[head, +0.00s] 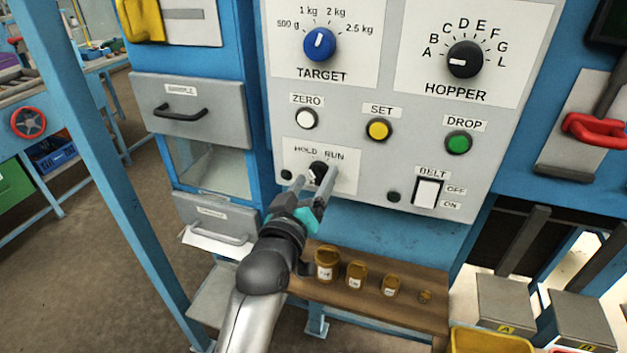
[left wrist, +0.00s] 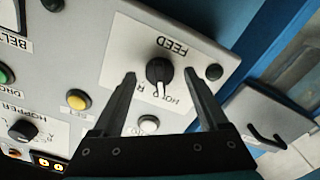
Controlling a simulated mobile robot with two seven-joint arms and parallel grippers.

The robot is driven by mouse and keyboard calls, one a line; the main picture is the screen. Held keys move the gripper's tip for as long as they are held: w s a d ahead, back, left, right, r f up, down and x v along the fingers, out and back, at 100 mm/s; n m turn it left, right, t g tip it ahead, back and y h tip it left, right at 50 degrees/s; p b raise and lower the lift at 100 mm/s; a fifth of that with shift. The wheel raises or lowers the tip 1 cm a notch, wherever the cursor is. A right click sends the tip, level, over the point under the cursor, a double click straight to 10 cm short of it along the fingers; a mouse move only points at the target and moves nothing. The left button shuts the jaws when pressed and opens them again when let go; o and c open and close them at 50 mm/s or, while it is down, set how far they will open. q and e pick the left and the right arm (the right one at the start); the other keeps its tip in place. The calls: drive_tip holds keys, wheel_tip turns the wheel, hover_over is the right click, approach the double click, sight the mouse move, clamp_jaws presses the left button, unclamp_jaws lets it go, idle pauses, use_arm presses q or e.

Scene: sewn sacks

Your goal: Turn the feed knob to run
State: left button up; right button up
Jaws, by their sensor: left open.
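The feed knob (head: 318,169) is a small black knob on a white plate low on the grey control panel, under the HOLD and RUN labels. In the left wrist view, which is upside down, the knob (left wrist: 159,72) shows a white pointer line directed at the label row. I cannot tell for sure which label it points at. My left gripper (head: 315,178) is open in front of the knob. In the left wrist view its fingers (left wrist: 159,76) stand on either side of the knob, with gaps to it. My right gripper is not in view.
Beside the feed plate are the white ZERO button (head: 306,118), yellow SET button (head: 378,129) and BELT switch (head: 427,193). Several brown containers stand on a wooden shelf (head: 410,311) below. Drawers (head: 190,105) are at left.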

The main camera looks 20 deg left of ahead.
use_arm(q)
clamp_jaws()
idle(0.6)
